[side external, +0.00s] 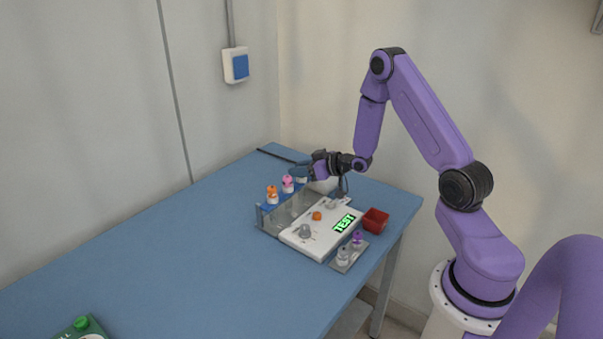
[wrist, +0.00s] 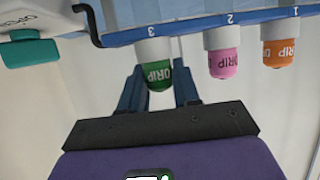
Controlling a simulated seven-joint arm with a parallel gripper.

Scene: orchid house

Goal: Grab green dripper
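The green dripper (wrist: 157,76) hangs bulb-down in the wrist view, in the slot marked 3 of the blue rack (wrist: 195,22). My gripper (wrist: 156,84) has one finger on each side of its green bulb. The fingers are apart; whether either touches the bulb I cannot tell. In the side view my gripper (side external: 302,172) is at the far end of the rack (side external: 262,214), and it hides the green bulb there.
A pink dripper (wrist: 224,64) and an orange dripper (wrist: 279,53) sit beside it in slots 2 and 1. The blue table (side external: 150,260) is mostly clear.

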